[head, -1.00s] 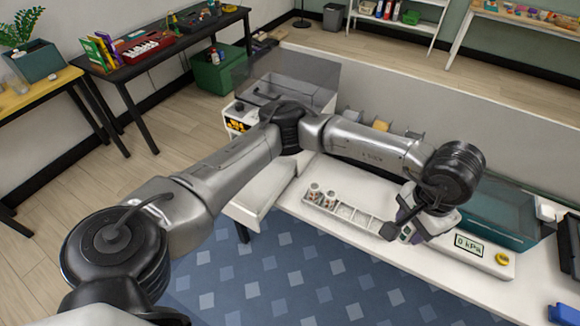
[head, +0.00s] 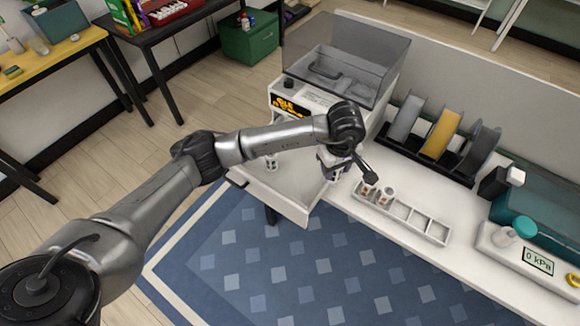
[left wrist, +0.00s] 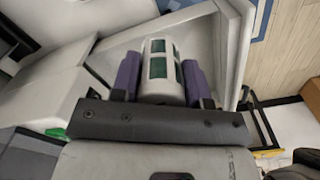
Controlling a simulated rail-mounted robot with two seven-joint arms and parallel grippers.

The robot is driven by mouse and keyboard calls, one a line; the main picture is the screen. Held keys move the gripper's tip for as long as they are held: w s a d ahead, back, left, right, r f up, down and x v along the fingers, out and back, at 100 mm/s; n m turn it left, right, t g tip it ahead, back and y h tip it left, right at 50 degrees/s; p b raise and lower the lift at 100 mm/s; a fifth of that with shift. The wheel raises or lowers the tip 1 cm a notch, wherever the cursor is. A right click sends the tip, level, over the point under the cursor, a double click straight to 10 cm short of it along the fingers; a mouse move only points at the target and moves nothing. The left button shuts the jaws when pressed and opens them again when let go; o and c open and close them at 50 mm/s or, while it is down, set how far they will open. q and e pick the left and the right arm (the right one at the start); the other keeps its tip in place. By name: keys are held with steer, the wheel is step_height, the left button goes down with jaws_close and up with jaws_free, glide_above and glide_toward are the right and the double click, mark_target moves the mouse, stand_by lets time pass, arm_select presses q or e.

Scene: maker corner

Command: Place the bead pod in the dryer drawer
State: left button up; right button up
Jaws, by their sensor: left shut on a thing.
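My left gripper (head: 335,168) is shut on the bead pod, a white cylinder with dark green windows. The pod (left wrist: 161,68) sits between the purple fingers in the left wrist view; in the head view the gripper mostly hides it. The gripper is over the right side of the pulled-out white dryer drawer (head: 290,200), whose walls also show behind the pod in the left wrist view (left wrist: 200,30). I cannot tell how high the pod is above the drawer floor. Another small pod (head: 272,163) stands in the drawer. My right gripper is not in view.
A white compartment tray (head: 425,222) beside the drawer holds two pods with reddish windows (head: 385,196) at its left end; its other cells look empty. The dryer's clear lid (head: 345,60) rises behind.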

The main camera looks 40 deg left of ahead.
arm_select(q)
steer(key=f, duration=0.1)
steer(key=a+f+n, duration=0.1)
steer(key=shift+w+f+n, duration=0.1)
steer(key=shift+f+n, duration=0.2)
steer(key=shift+f, duration=0.05)
steer(key=a+f, duration=0.2)
steer(key=a, duration=0.1)
steer(key=s+a+f, duration=0.1)
steer(key=a+f, duration=0.1)
steer(key=a, duration=0.2)
steer(key=a+f, duration=0.2)
steer(key=a, duration=0.1)
steer(key=shift+s+a+f, duration=0.25)
steer(key=shift+s+a, duration=0.15)
steer(key=shift+f, duration=2.05)
steer(key=shift+f+b, duration=0.15)
steer(key=shift+b, duration=0.2)
steer(key=o, duration=0.9)
steer(key=shift+o, duration=0.2)
step_height(320, 180, up, 12)
steer(key=p, duration=0.1)
